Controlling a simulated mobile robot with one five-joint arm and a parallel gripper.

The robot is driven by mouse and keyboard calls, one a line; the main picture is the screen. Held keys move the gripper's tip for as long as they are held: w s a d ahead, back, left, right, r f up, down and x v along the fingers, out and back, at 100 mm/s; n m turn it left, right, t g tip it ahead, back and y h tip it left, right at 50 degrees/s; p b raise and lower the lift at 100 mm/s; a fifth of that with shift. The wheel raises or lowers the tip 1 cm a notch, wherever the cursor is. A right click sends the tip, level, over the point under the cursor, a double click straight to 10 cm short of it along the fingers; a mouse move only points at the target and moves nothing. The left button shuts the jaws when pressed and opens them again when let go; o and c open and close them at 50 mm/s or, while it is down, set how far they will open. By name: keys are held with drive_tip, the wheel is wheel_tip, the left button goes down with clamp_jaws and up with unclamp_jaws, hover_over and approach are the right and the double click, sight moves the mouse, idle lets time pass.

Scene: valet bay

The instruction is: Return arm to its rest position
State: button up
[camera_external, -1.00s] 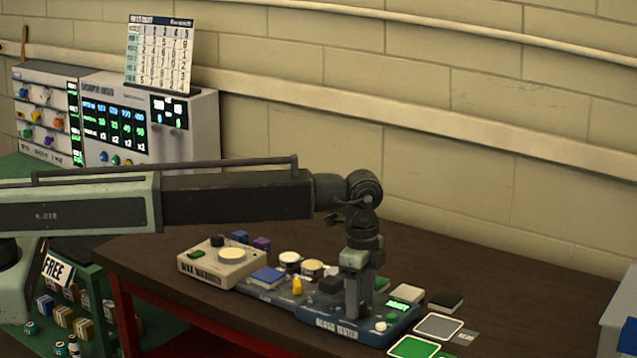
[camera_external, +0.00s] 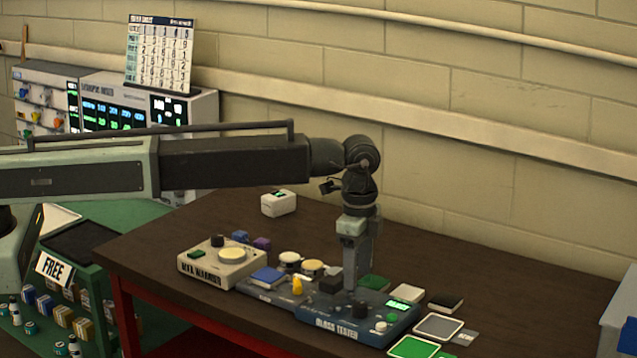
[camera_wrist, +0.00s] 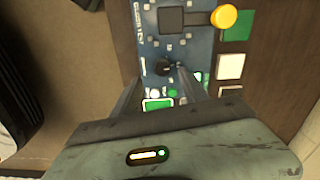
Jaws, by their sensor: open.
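My gripper (camera_external: 356,280) points straight down above the blue gloss tester (camera_external: 350,326) on the dark table. Its fingers are open with nothing between them. In the wrist view my gripper (camera_wrist: 165,92) is over the tester (camera_wrist: 178,50), with a black knob and a lit green display showing between and near the fingers. My arm reaches in from the left, stretched nearly level, with the wrist bent down. Whether the fingertips touch the tester cannot be told.
A cream wax warmer (camera_external: 208,265) sits left of the tester. A small white box (camera_external: 278,203) stands behind. Green and grey pads (camera_external: 438,325) lie at right. A green rack with a FREE sign (camera_external: 54,269) is at left. The table's back right is clear.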

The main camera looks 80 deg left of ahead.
drive_tip(key=s+a+f+n+b, duration=0.1)
drive_tip(key=s+f+n+b, duration=0.2)
drive_tip(key=s, duration=0.9)
drive_tip(key=s+a+f+n+b, duration=0.1)
drive_tip(key=s+f+n+b, duration=0.2)
drive_tip(key=s, duration=1)
drive_tip(key=shift+a+f+n, duration=0.2)
drive_tip(key=shift+n, duration=0.4)
